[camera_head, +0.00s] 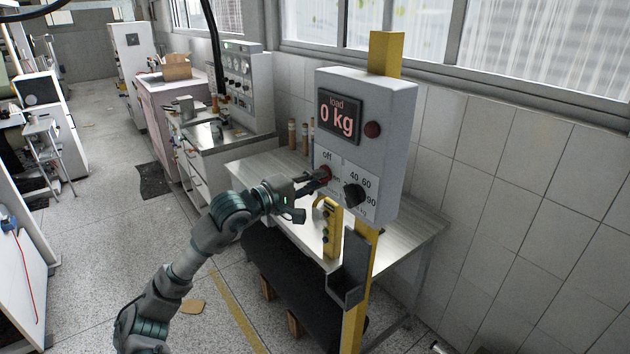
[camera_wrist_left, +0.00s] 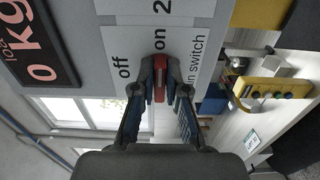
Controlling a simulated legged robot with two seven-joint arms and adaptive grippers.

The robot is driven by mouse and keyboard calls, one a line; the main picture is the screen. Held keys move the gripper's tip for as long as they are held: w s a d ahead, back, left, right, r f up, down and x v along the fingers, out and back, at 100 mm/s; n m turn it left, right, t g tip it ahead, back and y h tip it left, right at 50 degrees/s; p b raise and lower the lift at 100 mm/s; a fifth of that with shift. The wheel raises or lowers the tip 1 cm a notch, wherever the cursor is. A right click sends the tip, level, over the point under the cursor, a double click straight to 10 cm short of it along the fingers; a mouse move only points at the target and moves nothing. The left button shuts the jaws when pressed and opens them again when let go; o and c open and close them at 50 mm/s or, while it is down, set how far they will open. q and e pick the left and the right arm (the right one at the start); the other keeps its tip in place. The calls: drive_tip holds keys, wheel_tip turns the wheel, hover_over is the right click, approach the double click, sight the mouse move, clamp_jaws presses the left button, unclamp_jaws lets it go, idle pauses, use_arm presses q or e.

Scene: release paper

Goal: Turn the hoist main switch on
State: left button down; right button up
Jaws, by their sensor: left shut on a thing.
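The main switch is a red knob (camera_head: 324,172) on the front of a grey control box (camera_head: 394,103) fixed to a yellow post. In the wrist view the red knob (camera_wrist_left: 160,84) sits between the fingertips of my left gripper (camera_wrist_left: 160,72), which is shut on it. The knob's long side runs toward the "on" label; "off" is printed to its left in that view. In the head view my left gripper (camera_head: 316,180) reaches the box from the left. The fingers hide part of the knob and its label. The display (camera_head: 339,116) reads 0 kg. My right gripper is not seen.
A black rotary knob (camera_head: 354,195) with number marks is right of the switch. A metal table (camera_head: 407,232) stands behind the post. A tiled wall is at the right; the floor at the left is mostly open.

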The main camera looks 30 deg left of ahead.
use_arm(q)
drive_tip(key=shift+f, duration=0.2)
drive_tip(key=c, duration=1.2)
unclamp_jaws()
drive_tip(key=shift+w+d, duration=0.1)
drive_tip(key=shift+w, duration=0.05)
drive_tip(key=v, duration=0.7)
drive_tip(key=shift+a+f, duration=0.15)
drive_tip(key=shift+a, duration=0.05)
drive_tip(key=shift+s+d, duration=0.1)
drive_tip(key=shift+s, duration=0.1)
